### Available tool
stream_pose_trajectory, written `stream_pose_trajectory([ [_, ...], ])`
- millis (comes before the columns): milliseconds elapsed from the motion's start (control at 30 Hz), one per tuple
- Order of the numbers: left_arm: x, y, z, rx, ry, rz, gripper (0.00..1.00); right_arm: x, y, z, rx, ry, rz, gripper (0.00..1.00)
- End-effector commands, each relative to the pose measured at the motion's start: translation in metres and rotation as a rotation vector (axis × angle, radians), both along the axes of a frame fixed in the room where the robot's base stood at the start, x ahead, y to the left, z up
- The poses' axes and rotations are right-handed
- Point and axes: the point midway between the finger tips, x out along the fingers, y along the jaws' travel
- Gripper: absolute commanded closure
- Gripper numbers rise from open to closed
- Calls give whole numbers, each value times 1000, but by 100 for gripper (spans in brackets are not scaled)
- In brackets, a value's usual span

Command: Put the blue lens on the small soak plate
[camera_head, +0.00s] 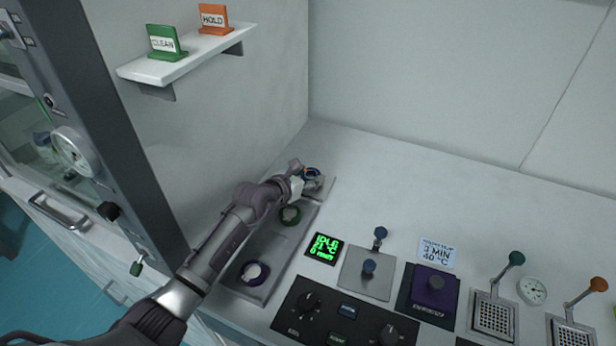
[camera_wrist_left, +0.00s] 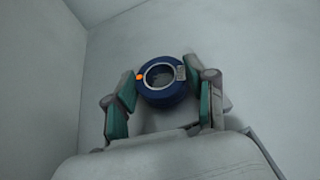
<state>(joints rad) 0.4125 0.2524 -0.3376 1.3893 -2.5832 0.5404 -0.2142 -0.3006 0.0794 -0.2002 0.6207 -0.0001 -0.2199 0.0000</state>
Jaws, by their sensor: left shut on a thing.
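The blue lens (camera_wrist_left: 152,97) is a short dark-blue ring with a grey rim, an orange spot and a small light tag. My left gripper (camera_wrist_left: 166,90) is shut on it, one finger on each side. A grey plate with a blue knob (camera_head: 366,284) and a purple plate (camera_head: 418,303) stand to the right; I cannot tell which is the small soak plate.
A lit display (camera_head: 324,247), a control panel (camera_head: 338,311) and wire baskets (camera_head: 494,318) line the front. The counter behind is clear; a wall shelf (camera_head: 180,64) hangs left.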

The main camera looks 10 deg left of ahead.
Motion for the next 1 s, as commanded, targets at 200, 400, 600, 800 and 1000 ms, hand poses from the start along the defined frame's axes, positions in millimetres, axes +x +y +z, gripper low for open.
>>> stream_pose_trajectory([
  [200, 0, 0, -2, 0, 1, 0, 20, 0, 1, -1, 1, 0, 0, 60],
  [400, 0, 0, -2, 0, 1, 0, 20, 0, 1, -1, 1, 0, 0, 60],
  [600, -1, 0, 4, 0, 1, 0, 20, 0, 1, 3, 1, 0, 0, 60],
  [800, -29, 12, 14, 2, 0, -1, 20, 0, 1, 2, 1, 0, 0, 60],
  [1000, -67, 27, 30, 0, 0, 0, 20, 0, 0, -1, 0, 0, 0, 60],
])
